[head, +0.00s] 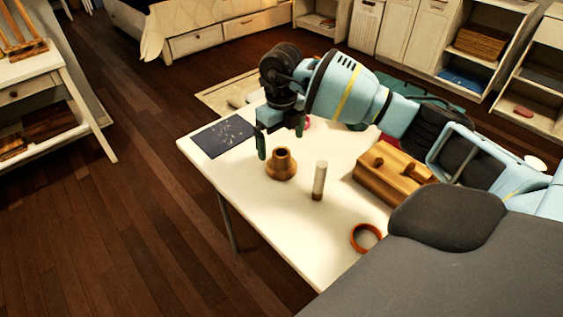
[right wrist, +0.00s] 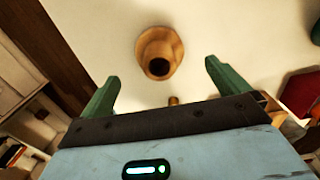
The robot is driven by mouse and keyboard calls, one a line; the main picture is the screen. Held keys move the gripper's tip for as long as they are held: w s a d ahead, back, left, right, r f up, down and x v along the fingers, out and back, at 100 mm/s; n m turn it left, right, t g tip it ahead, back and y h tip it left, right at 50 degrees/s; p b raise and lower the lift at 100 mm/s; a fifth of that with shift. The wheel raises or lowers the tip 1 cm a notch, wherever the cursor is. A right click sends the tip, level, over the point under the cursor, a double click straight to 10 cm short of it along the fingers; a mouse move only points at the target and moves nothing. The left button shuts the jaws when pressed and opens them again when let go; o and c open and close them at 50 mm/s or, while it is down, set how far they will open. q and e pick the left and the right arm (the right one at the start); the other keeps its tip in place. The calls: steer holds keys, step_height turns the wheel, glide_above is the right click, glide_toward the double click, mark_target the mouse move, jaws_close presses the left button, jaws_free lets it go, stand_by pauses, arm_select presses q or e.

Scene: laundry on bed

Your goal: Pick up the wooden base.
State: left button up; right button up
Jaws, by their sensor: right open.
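A round brown wooden piece with a wide foot, a narrower neck and a dark hole in its top stands upright on the white table; I take it as the wooden base (head: 281,168). It also shows in the right wrist view (right wrist: 168,42), ahead of and between the fingers. My right gripper (head: 281,139) points down with its green fingers apart, above the table close to the wooden base. In the right wrist view (right wrist: 162,76) nothing is between the fingertips. My left gripper is not in view.
On the white table (head: 240,178) stand a pale cylinder with a brown lower part (head: 319,180), a wooden box with knobs (head: 392,174) and an orange-brown ring (head: 366,237). A dark sheet (head: 222,136) lies at the left corner. The table's left front side is clear.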

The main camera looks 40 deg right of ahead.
mark_target(281, 149)
steer(key=shift+s+f, duration=0.1)
steer(key=shift+f, duration=3.35)
steer(key=shift+c, duration=0.3)
steer(key=shift+r, duration=0.1)
steer(key=c, duration=1)
steer(key=shift+r, duration=0.6)
step_height(281, 149, up, 2)
steer(key=shift+r, duration=0.1)
steer(key=s+a, duration=0.2)
steer(key=a, duration=0.2)
steer(key=s+a+r, duration=0.1)
steer(key=s+a, duration=0.2)
steer(key=a, duration=0.2)
steer(key=s+a, duration=0.2)
steer(key=a, duration=0.3)
steer(key=shift+s+a+r, duration=0.15)
steer(key=shift+s+r, duration=0.05)
steer(key=shift+r, duration=0.1)
